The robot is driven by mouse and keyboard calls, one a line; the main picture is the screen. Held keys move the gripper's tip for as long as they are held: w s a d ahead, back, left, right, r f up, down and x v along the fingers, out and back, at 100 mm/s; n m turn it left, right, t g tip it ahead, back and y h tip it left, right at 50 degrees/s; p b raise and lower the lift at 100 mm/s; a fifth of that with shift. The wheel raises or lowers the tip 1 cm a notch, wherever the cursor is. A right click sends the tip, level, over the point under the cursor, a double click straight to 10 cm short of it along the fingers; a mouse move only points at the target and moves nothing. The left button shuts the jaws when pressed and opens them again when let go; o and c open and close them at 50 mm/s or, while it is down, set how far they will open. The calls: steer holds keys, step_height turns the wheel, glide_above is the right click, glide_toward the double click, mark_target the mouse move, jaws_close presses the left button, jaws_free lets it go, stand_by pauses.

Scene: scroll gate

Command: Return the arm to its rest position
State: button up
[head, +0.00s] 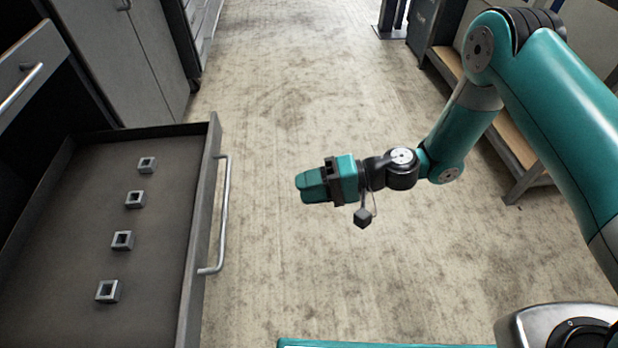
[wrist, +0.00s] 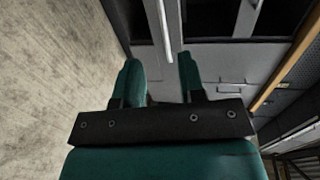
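My teal arm reaches in from the right of the head view, bent at the elbow. My gripper (head: 305,187) hangs over bare floor, to the right of the open drawer and apart from its handle, with its fingers pointing left. In the wrist view the two teal fingers (wrist: 160,70) stand apart with an empty gap between them. Nothing is held. In the head view the fingers overlap, so the gap does not show there.
The open drawer (head: 70,245) at left holds several grey square rings (head: 122,240). Its bar handle (head: 224,215) sticks out toward my gripper. Grey cabinets (head: 120,60) stand behind it. A wooden-topped bench (head: 515,140) stands at right. The floor (head: 300,90) between is clear.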

steer(key=s+d+r+n+h+p, duration=0.1)
steer(key=s+d+r+n+h, duration=0.15)
steer(key=r, duration=0.65)
steer(key=s+d+r+n+h+p, duration=0.1)
steer(key=r+n+h+p, duration=0.15)
steer(key=r, duration=0.55)
steer(key=s+d+r+t+h+p, duration=0.25)
steer(key=s+d+r+h, duration=0.35)
steer(key=s+d+r, duration=0.6)
step_height(320, 180, up, 39)
steer(key=d+p, duration=0.1)
steer(key=p, duration=3.6)
steer(key=shift+w+d+p, duration=0.2)
steer(key=shift+d+p, duration=0.1)
steer(key=shift+d, duration=0.1)
steer(key=shift+f, duration=0.1)
